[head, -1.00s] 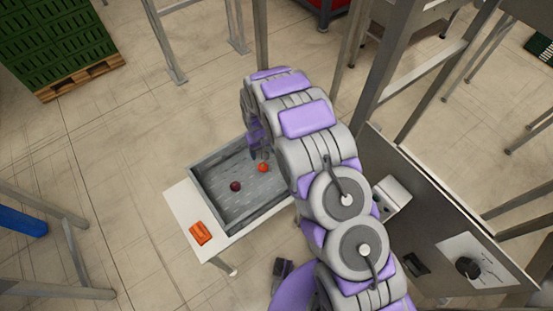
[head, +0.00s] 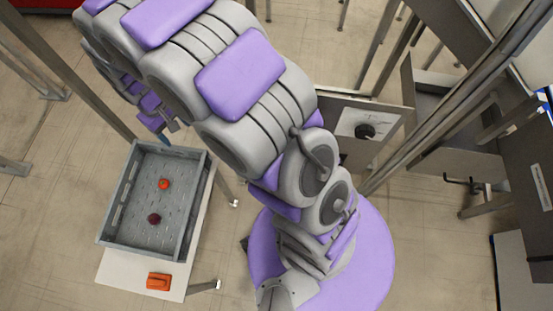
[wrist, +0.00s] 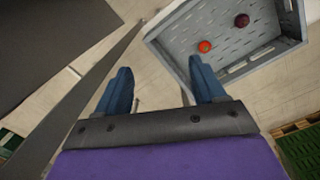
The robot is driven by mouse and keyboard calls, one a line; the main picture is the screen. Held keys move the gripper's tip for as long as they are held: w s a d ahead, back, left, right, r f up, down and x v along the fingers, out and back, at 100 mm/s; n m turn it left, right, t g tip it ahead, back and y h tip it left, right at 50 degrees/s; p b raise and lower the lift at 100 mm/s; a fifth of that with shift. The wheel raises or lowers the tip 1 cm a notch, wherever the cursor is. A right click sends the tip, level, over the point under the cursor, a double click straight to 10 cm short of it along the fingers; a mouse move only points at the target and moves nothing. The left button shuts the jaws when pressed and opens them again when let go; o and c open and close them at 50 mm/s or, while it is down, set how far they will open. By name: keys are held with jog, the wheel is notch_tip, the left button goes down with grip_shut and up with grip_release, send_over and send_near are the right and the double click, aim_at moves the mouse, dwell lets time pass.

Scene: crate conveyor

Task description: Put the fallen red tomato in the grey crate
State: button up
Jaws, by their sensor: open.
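The red tomato (head: 164,184) lies on the floor of the grey crate (head: 116,203). A dark purple round item (head: 154,218) lies near it in the crate. My gripper (head: 164,137) is by the crate's far rim, partly hidden by my arm. In the wrist view its blue fingers (wrist: 160,70) are spread wide with nothing between them. The tomato also shows in the wrist view (wrist: 205,46), just beyond the right fingertip, apart from it.
The crate stands on a white table (head: 121,270). An orange object (head: 159,281) lies on the table in front of the crate. A metal post (head: 75,75) rises left of my arm. A grey panel with a black knob (head: 365,131) stands to the right.

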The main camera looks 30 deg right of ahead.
jog(key=s+d+r+m, duration=0.1)
jog(key=s+d+r, duration=0.5)
jog(key=d+r, duration=0.1)
jog(key=s+d+r+m, duration=0.1)
jog(key=s+d+r, duration=0.1)
jog(key=s, duration=0.5)
jog(key=s+d+r+m, duration=0.1)
jog(key=s+d+r, duration=0.2)
jog(key=s, duration=0.5)
jog(key=s+d+r+m+g, duration=0.1)
jog(key=s+d, duration=0.3)
jog(key=s, duration=0.4)
jog(key=shift+s+d+r+y, duration=0.2)
jog(key=shift+r+y, duration=0.1)
jog(key=shift+r, duration=0.45)
jog(key=shift+w, duration=0.1)
